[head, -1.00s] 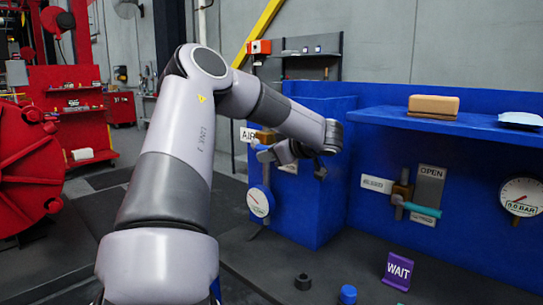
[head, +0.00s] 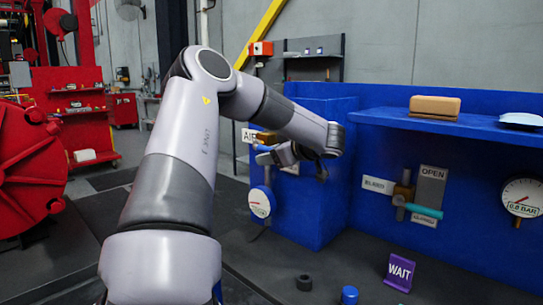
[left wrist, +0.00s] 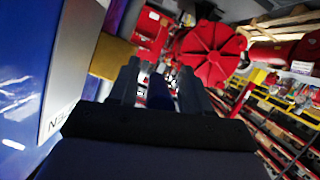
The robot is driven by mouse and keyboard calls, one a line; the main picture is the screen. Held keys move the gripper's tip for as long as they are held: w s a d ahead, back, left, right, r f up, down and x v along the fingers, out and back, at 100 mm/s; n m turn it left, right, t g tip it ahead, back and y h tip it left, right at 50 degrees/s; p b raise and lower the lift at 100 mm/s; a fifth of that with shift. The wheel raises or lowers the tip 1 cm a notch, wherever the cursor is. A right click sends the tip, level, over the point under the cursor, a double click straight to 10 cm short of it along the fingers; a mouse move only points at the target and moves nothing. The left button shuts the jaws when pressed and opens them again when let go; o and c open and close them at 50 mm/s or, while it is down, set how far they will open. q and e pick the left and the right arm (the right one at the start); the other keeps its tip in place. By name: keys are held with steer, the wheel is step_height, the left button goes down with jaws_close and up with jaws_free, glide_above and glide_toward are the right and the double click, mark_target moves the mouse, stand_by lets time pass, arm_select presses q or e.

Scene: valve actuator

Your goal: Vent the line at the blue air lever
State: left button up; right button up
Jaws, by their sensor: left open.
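The AIR label (head: 249,135) and a brass valve body (head: 268,137) are on the left blue panel in the head view. The blue air lever (head: 262,147) shows only in part there, behind my left gripper (head: 274,156). In the left wrist view the dark blue lever (left wrist: 160,92) appears between the two grey fingers of my left gripper (left wrist: 158,88), which are open. Whether they touch it I cannot tell. The brass block (left wrist: 112,56) and a grey plate (left wrist: 66,72) are left of the fingers. My right gripper is not in view.
A white gauge (head: 261,202) hangs below the air valve. To the right are the BLEED label (head: 377,185), a teal lever (head: 424,210), an OPEN plate (head: 432,180) and another gauge (head: 521,197). A purple WAIT sign (head: 399,271) stands in front. A blue shelf (head: 390,119) overhangs.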

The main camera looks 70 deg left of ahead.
arm_select(q)
steer(key=b+v, duration=0.1)
steer(key=v, duration=0.6)
stand_by(0.6)
